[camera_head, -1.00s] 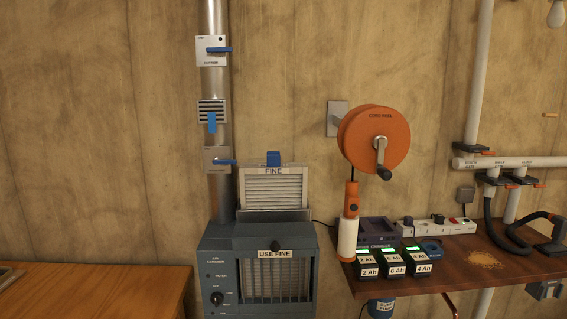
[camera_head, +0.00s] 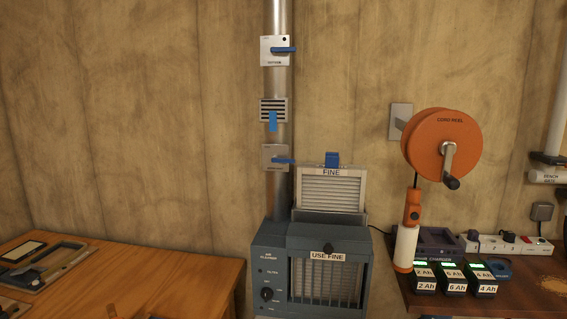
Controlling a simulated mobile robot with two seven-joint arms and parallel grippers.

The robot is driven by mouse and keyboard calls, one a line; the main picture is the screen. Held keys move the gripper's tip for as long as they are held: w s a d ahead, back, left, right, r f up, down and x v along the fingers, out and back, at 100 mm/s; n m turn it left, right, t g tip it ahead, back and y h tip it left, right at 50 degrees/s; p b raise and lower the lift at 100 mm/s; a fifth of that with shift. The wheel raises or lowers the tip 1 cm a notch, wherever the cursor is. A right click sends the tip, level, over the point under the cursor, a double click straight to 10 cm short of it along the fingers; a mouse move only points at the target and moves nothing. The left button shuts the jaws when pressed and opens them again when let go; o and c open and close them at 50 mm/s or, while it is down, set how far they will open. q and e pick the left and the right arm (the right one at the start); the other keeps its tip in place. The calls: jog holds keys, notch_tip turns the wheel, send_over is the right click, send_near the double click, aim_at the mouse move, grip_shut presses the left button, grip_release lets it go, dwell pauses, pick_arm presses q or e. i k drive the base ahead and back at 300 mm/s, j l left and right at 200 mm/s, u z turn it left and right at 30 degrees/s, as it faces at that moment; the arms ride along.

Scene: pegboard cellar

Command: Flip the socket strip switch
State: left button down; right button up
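The white socket strip (camera_head: 509,244) lies at the back of the dark wooden bench on the right, against the wall. Dark plugs sit in it, and a small red part shows near its right end, too small to tell its position.
On the dark bench (camera_head: 530,286) stand several batteries (camera_head: 454,278), a charger (camera_head: 437,242) and an orange cord reel (camera_head: 443,147) above them. The blue air cleaner (camera_head: 275,270) stands left of it. A wooden table (camera_head: 190,279) is at the lower left.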

aim_at(526, 239)
jog(key=l+z, duration=0.1)
jog(key=z, duration=0.35)
jog(key=l+z, duration=0.1)
jog(key=z, duration=0.75)
jog(key=i+l, duration=0.15)
jog(key=i, duration=0.4)
jog(key=i+l, duration=0.15)
jog(key=i, duration=0.4)
